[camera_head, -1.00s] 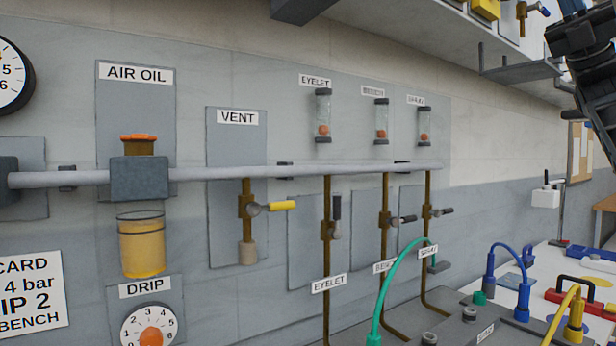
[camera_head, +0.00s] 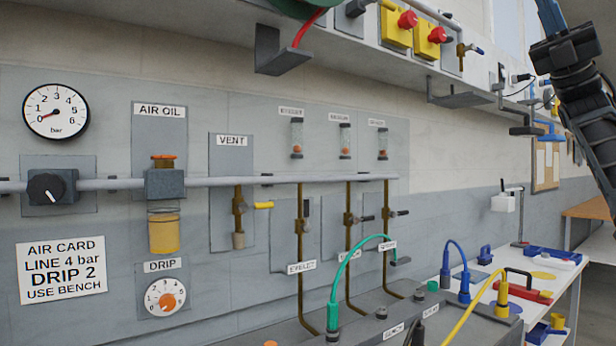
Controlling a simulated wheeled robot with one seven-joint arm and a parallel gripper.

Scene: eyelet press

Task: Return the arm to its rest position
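My arm (camera_head: 575,75) is raised at the right edge of the head view, in front of the wall and workbench.
On the wall are a pressure gauge (camera_head: 56,111) near 0, a black regulator knob (camera_head: 46,188), a pipe (camera_head: 110,184) with valves and a DRIP dial (camera_head: 165,297). A shelf (camera_head: 390,62) overhangs. Coloured hoses rise from the bench (camera_head: 470,325).

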